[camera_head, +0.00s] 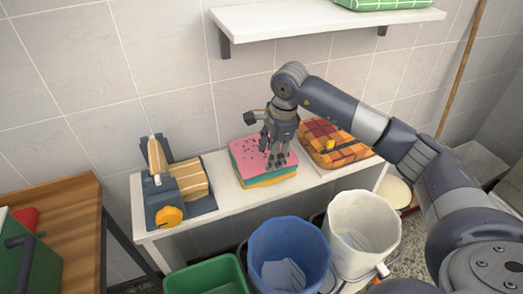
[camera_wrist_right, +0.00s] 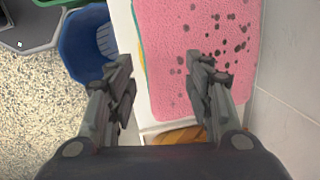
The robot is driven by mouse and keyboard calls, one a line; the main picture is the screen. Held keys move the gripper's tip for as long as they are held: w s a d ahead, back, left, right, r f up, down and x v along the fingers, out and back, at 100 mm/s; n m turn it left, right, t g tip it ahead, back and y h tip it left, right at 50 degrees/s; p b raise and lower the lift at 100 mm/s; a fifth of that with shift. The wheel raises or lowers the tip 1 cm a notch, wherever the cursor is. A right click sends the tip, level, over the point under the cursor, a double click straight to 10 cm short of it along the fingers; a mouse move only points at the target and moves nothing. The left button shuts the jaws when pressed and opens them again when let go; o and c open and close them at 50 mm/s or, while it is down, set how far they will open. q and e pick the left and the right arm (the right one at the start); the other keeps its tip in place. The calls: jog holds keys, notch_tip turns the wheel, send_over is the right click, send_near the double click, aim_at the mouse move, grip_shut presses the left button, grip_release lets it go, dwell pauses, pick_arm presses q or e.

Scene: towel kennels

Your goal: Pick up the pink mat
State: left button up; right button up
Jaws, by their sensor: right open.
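The pink mat (camera_head: 250,155) lies on top of a stack on the white bench, with yellow and teal layers under it. It has dark specks and also fills the upper middle of the right wrist view (camera_wrist_right: 185,55). My right gripper (camera_head: 275,162) is over the right part of the mat, pointing down. In the right wrist view its fingers (camera_wrist_right: 158,72) are open, with one finger over the mat and the other beyond its edge, toward the blue bucket. Nothing is between the fingertips but the mat's edge below; contact cannot be told. My left gripper is not in view.
A blue bucket (camera_head: 300,235), white bucket (camera_head: 365,215) and green bin (camera_head: 205,277) stand in front. A white shelf (camera_head: 290,18) hangs above.

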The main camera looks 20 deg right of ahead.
aim_at(262, 153)
jog(key=f, duration=0.2)
jog(key=f+p, duration=0.1)
jog(key=shift+w+a+f, duration=0.15)
jog(key=shift+w+f, duration=0.05)
jog(key=shift+f, duration=0.15)
jog(key=shift+w+f, duration=0.1)
jog(key=shift+f, duration=0.2)
jog(key=c, duration=1)
jog(key=shift+c, duration=0.2)
jog(key=shift+r, duration=0.1)
